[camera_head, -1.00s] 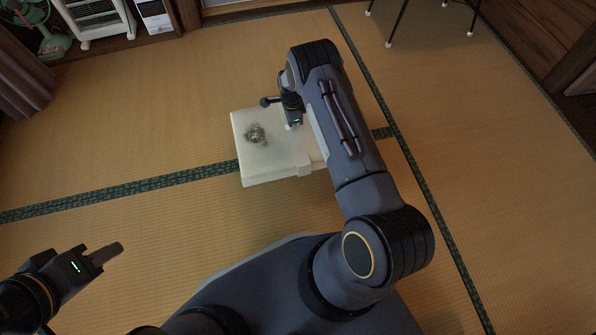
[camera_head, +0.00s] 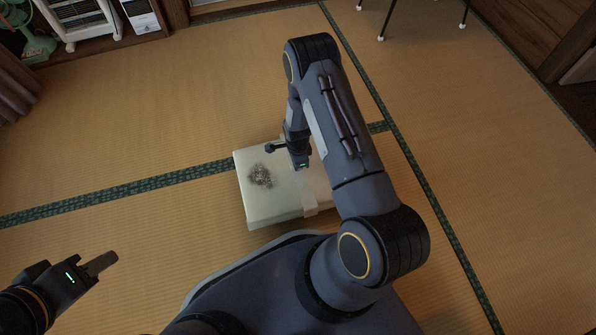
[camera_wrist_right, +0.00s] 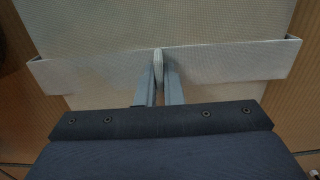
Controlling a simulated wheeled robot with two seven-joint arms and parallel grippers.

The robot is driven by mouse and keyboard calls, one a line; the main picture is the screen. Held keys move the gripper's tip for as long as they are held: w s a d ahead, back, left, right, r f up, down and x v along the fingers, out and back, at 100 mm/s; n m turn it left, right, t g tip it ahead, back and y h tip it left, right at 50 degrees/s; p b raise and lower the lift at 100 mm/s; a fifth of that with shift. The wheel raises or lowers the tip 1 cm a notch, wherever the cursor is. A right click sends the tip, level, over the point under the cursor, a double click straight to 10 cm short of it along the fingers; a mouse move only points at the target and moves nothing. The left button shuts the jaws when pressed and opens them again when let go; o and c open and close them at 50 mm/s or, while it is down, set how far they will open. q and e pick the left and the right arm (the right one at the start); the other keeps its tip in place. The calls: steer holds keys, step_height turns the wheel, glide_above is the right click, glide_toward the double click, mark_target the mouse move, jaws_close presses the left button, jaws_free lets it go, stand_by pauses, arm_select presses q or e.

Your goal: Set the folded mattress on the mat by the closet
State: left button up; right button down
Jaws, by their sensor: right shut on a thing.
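The folded mattress (camera_head: 272,207) is a cream block with a dark mottled patch on top and a pale band (camera_head: 309,190) around it. It is near the middle of the head view, just ahead of my body. My right gripper (camera_head: 301,166) is over it; my right arm hides its right side. In the right wrist view, the right fingers (camera_wrist_right: 158,85) are shut on a small pale piece at the mattress band (camera_wrist_right: 220,62). I cannot tell if the mattress touches the floor. My left gripper (camera_head: 98,264) is away at lower left, with nothing visible in it; its finger gap is not clear.
Tatami floor (camera_head: 130,130) with dark green borders lies open around the mattress. A white heater (camera_head: 82,20), a green fan (camera_head: 35,42) and a curtain (camera_head: 12,85) are at upper left. Thin chair legs (camera_head: 387,20) stand at the top. A wooden edge runs along the right.

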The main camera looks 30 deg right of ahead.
steer(key=f, duration=0.1)
steer(key=f+b, duration=0.1)
steer(key=f, duration=0.1)
steer(key=shift+s+f+b, duration=0.3)
steer(key=shift+f+b, duration=0.05)
steer(key=shift+f, duration=0.05)
steer(key=c, duration=1.6)
jaws_free()
steer(key=shift+o, duration=0.2)
